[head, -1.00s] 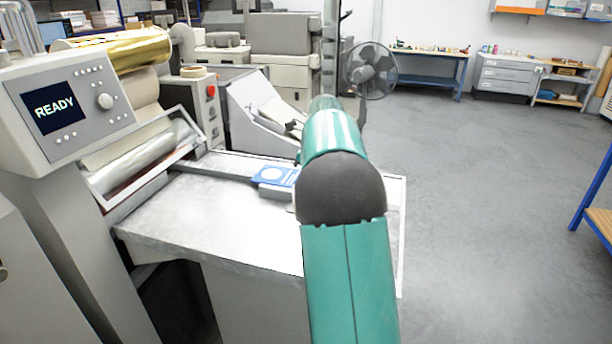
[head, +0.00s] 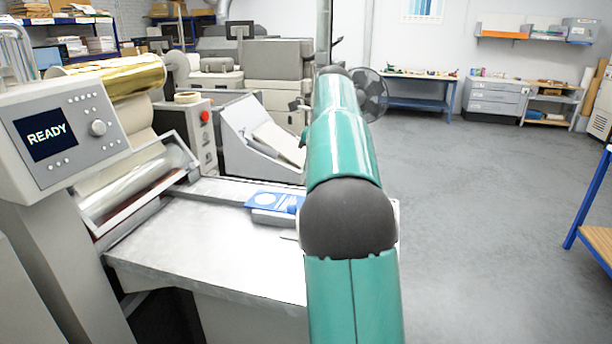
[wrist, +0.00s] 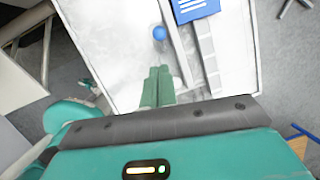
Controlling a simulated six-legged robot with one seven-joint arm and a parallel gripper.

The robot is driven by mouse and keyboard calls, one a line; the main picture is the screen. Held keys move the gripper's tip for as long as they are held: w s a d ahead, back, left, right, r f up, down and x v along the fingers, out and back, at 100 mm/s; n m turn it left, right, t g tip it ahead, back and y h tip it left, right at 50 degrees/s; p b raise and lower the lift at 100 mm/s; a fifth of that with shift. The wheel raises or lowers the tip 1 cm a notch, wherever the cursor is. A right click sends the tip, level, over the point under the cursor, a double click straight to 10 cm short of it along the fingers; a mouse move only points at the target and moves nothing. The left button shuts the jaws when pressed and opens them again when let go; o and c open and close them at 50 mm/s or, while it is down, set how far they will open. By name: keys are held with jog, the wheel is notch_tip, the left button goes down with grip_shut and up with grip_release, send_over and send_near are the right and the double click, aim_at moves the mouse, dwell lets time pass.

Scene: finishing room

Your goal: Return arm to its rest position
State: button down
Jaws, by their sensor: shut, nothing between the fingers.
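My green arm rises through the middle of the head view, and its gripper end is hidden there. In the wrist view my gripper (wrist: 158,72) shows its two green fingers together, empty, over the pale machine table. A small round blue thing (wrist: 159,33) lies just beyond the fingertips, apart from them in the picture. A blue card with white print (wrist: 196,9) is at the top of that view. In the head view a blue card with a white circle (head: 266,200) lies on a low block on the table (head: 190,245), just left of my arm.
A press with a READY screen (head: 52,132) and a gold foil roll (head: 115,78) stands at left. A fan (head: 373,95) and a blue-legged bench (head: 420,92) are behind. Open grey floor (head: 490,200) lies to the right, with a blue-framed table (head: 590,205) at the edge.

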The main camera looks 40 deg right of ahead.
jog(key=shift+r, duration=0.2)
jog(key=shift+s+a, duration=0.1)
dwell(0.4)
